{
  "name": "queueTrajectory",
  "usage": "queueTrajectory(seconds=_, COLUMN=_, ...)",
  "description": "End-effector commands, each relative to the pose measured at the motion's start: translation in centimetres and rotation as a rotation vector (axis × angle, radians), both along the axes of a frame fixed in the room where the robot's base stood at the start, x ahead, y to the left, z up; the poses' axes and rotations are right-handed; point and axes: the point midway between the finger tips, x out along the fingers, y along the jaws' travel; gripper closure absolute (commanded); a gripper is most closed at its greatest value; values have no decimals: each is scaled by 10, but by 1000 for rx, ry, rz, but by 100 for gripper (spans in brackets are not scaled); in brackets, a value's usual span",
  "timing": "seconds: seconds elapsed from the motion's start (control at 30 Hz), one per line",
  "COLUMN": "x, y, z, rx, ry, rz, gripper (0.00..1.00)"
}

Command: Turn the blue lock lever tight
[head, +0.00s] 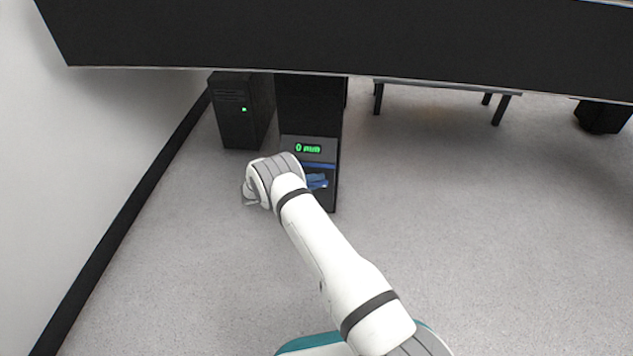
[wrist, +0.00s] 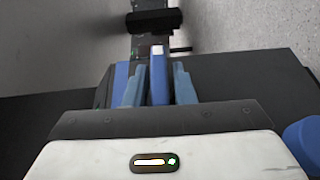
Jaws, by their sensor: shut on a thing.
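The blue lock lever (wrist: 159,78) stands between the two blue-grey fingers of my gripper (wrist: 158,88) in the wrist view. The fingers are shut on it, one on each side. The lever's far end carries a pale patch. In the head view my arm's wrist hides most of the gripper and lever. A small blue part shows just right of my wrist, low on the front of a dark cabinet (head: 330,190); I cannot tell whether it is lever or finger. A green-lit display (head: 308,149) sits above it on the cabinet.
A wide black slab (head: 350,35) hangs across the top of the head view. A dark computer tower (head: 240,112) with a green light stands left of the cabinet. A rounded blue part (wrist: 303,140) shows at the wrist view's right edge. Grey floor (head: 480,230) is clear to the right.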

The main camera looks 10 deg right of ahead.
Motion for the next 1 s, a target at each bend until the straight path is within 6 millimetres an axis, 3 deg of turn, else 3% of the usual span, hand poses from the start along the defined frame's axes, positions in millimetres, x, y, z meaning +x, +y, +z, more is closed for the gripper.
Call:
queueTrajectory(seconds=0.33, x=-1, y=0, z=-1, rx=-1, ry=4, rz=-1, gripper=100)
queueTrajectory(seconds=0.37, x=-1, y=0, z=-1, rx=-1, ry=4, rz=-1, gripper=76)
queueTrajectory(seconds=0.5, x=-1, y=0, z=-1, rx=-1, ry=3, rz=-1, gripper=65)
queueTrajectory(seconds=0.77, x=0, y=1, z=0, rx=-1, ry=2, rz=0, gripper=64)
queueTrajectory(seconds=1.0, x=-3, y=33, z=2, rx=-1, ry=1, rz=3, gripper=64)
